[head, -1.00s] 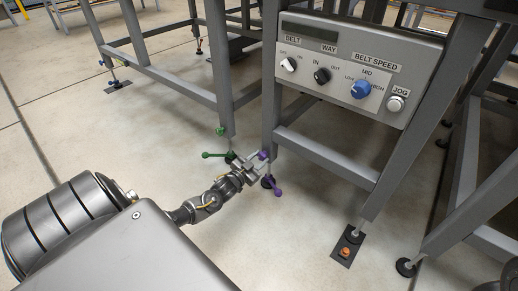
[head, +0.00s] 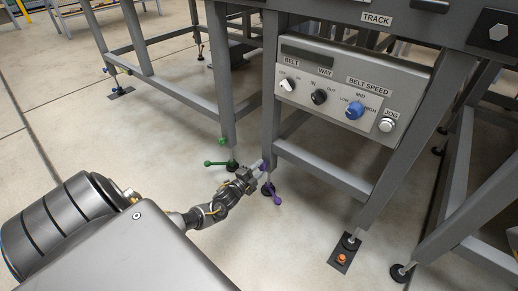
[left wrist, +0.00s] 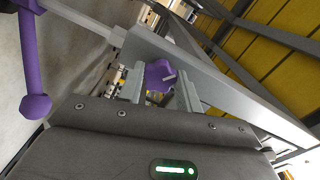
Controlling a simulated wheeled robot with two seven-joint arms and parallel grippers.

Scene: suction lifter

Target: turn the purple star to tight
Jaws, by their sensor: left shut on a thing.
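The purple star (left wrist: 157,76) is a lobed knob on the leg of the grey stand. In the left wrist view it sits between the two fingers of my left gripper (left wrist: 160,88), which is shut on it. In the head view my left gripper (head: 257,168) reaches the foot of that leg, and its fingers largely hide the star (head: 265,166). A purple lever (head: 272,193) sticks out below the star, close to the floor. It also shows at the left of the left wrist view (left wrist: 35,60). My right gripper is not in view.
A green lever (head: 217,163) and a green knob (head: 222,141) are on the neighbouring leg, just left of my gripper. A control panel (head: 350,95) with knobs hangs above right. An orange knob (head: 341,258) is on a foot plate at the right. Open floor lies in front.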

